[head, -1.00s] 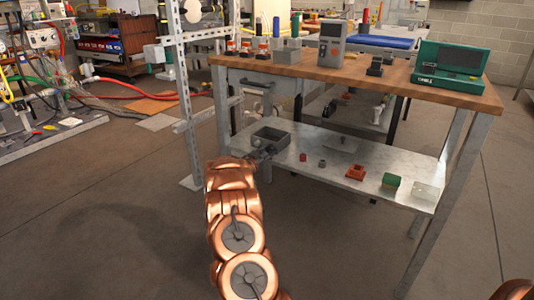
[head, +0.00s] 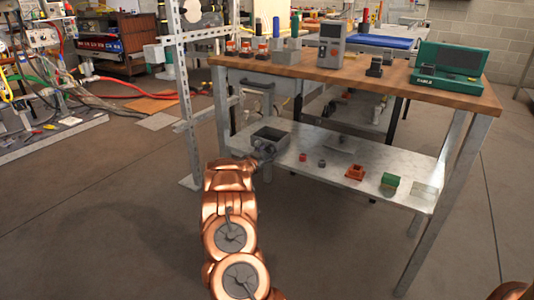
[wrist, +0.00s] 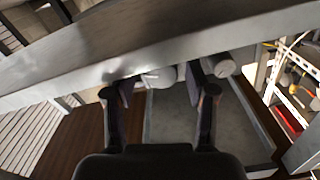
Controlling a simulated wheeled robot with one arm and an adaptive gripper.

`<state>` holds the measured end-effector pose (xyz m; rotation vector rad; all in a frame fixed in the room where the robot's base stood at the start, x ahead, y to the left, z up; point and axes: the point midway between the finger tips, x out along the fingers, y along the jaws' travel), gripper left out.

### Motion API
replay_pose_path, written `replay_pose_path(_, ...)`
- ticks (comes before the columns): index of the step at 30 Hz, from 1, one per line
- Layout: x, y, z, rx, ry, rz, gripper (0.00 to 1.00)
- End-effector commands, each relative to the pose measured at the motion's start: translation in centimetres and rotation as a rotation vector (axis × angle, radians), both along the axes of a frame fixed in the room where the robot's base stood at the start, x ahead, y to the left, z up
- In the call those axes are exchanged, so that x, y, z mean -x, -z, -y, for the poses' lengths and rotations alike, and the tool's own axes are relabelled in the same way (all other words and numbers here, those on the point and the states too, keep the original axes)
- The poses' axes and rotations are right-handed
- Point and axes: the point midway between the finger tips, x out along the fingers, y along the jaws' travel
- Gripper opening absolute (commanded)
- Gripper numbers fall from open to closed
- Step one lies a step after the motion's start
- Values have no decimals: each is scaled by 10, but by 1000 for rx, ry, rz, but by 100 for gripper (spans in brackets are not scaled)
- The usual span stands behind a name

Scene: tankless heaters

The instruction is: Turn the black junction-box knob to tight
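My gripper (wrist: 160,90) shows in the wrist view with its two dark fingers apart and nothing clearly held between them. In the head view my gripper is small and dark, at the left front of the lower shelf, close to a grey open-topped box (head: 270,134). The wrist view shows a grey flat surface with raised edges (wrist: 180,125) below the fingers, and pale rounded parts (wrist: 160,77) near the fingertips. I cannot make out a black junction-box knob for certain. A small dark round piece (head: 322,163) lies on the shelf, and a small black block (head: 375,68) stands on the tabletop.
The metal lower shelf (head: 400,160) also holds red, orange and green pieces. The wooden tabletop (head: 300,68) bears a grey meter and an open green case (head: 450,68). A perforated metal post (head: 181,90) stands at left. A metal bar (wrist: 170,40) crosses the wrist view.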

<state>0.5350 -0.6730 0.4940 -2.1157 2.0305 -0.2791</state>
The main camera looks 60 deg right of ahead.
Motion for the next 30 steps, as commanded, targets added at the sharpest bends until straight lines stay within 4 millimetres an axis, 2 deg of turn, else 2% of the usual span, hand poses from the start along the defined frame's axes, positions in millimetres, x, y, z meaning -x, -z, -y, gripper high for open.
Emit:
replay_pose_path(10, -1, 0, -1, -1, -1, -1, 61)
replay_pose_path(14, -1, 0, -8, -1, -1, -1, 61)
replay_pose_path(20, 0, 0, -31, -3, -4, 0, 61)
replay_pose_path(30, 2, -1, -86, 0, -3, 0, 61)
